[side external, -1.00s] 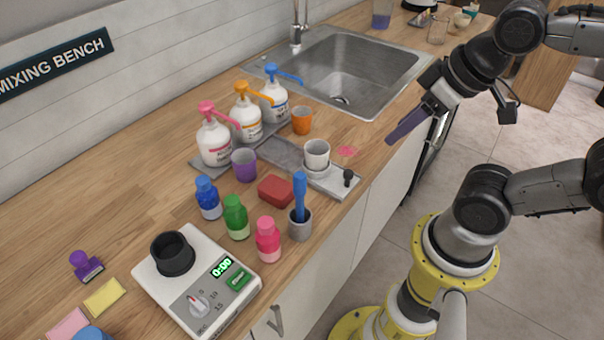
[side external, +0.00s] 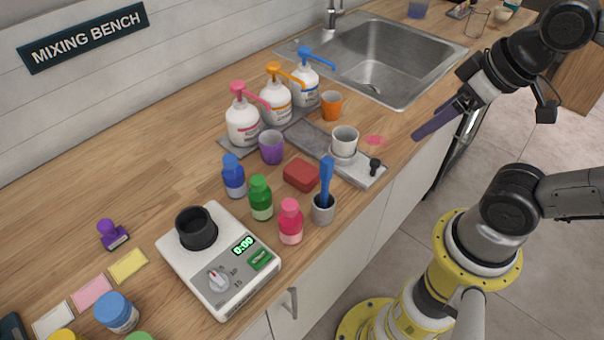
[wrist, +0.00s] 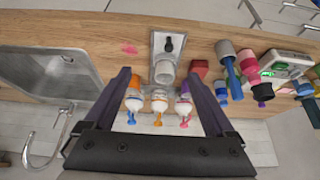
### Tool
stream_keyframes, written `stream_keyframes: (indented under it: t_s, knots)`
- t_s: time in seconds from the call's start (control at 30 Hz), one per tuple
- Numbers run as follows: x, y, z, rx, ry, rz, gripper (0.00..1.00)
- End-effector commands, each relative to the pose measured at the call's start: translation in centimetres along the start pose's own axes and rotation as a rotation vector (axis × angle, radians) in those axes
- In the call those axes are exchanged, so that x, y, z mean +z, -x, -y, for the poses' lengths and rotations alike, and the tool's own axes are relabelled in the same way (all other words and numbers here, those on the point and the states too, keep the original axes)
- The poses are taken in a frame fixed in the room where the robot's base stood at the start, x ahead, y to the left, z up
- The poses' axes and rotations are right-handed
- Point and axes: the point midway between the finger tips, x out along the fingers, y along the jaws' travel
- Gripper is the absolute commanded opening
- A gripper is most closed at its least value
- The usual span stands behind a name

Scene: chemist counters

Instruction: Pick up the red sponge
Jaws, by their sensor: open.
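The red sponge (side external: 301,175) lies on the wooden counter between the purple cup and the grey holder with the blue-handled tool. In the wrist view the red sponge (wrist: 200,68) shows right of centre, beyond the right finger. My gripper (side external: 416,137) is raised off the counter's front edge, to the right of the sponge and well apart from it. In the wrist view my gripper (wrist: 165,85) has its two fingers spread wide, with nothing held between them.
Close around the sponge are the purple cup (side external: 271,147), green bottle (side external: 260,199), pink bottle (side external: 290,222) and blue-handled tool (side external: 326,178) in its holder. A white cup (side external: 344,141) stands on a plate to its right. Pump bottles (side external: 242,123) stand behind. A sink (side external: 400,60) is at the back right.

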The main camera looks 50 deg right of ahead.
Motion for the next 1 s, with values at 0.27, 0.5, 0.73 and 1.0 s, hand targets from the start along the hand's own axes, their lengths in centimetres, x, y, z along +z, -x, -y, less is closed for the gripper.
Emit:
stream_keyframes:
  t_s: [0.27, 0.5, 0.73, 1.0]
  knots:
    - [0.0, 0.0, 0.0, 0.000, 0.003, 0.000, 1.00]
    - [-0.5, 0.8, 0.0, -0.001, 0.230, 0.004, 1.00]
    - [-6.2, 1.9, 1.1, -0.051, 0.739, 0.075, 1.00]
    - [-14.1, -2.4, 5.9, -0.234, 1.356, 0.220, 1.00]
